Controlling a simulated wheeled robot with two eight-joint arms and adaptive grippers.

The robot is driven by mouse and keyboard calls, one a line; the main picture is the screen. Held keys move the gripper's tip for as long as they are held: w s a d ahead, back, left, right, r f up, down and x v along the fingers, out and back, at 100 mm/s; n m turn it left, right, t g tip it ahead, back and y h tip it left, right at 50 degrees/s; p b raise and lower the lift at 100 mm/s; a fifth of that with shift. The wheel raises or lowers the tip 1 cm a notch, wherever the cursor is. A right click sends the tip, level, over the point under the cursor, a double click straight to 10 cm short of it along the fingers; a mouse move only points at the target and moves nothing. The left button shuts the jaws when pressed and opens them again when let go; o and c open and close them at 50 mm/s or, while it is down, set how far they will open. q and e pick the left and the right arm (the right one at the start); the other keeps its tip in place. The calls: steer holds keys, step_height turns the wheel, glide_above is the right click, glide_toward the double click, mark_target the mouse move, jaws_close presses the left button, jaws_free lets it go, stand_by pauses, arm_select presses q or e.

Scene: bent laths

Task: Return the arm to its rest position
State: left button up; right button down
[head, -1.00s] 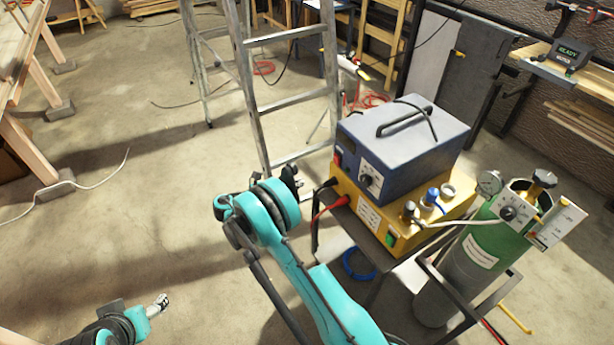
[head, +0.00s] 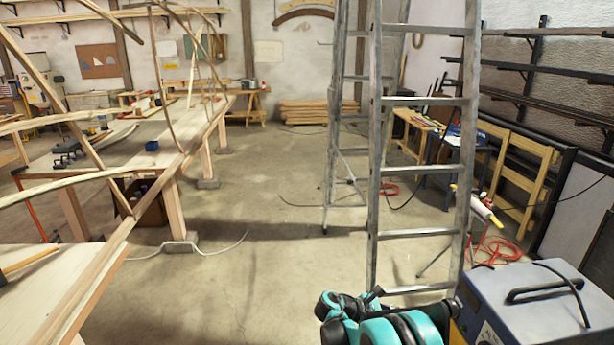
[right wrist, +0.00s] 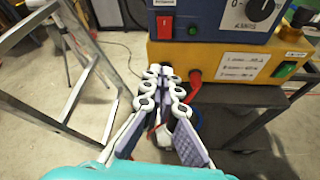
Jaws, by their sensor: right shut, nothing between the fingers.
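My right arm (head: 385,328) shows at the bottom edge of the head view as teal and black links, just left of the blue machine. My right gripper (right wrist: 160,73) is in the right wrist view, its two white-jointed fingers drawn together at the tips. It is shut and empty. Its tips point toward the front of the yellow box and overlap it in the picture; I cannot tell how far apart they are. My left gripper is not in view.
A blue machine (head: 525,308) sits on a yellow unit (right wrist: 232,62) at right. A metal ladder (head: 420,235) stands beyond my arm. A long wooden bench with bent laths (head: 100,200) fills the left. The concrete floor (head: 255,205) between is mostly clear.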

steer(key=s+a+r+m+t+y, duration=0.25)
steer(key=s+r+m+y, duration=0.55)
steer(key=s, duration=0.4)
steer(key=s+a+m+t+y, duration=0.1)
steer(key=s+a+m, duration=0.3)
steer(key=s, duration=0.4)
steer(key=s+a+m+t+y, duration=0.1)
steer(key=s+a+m+y, duration=0.3)
steer(key=s, duration=0.3)
steer(key=shift+s+a+r+m+y, duration=0.3)
steer(key=shift+s+a+r+m, duration=0.15)
steer(key=shift+a, duration=0.3)
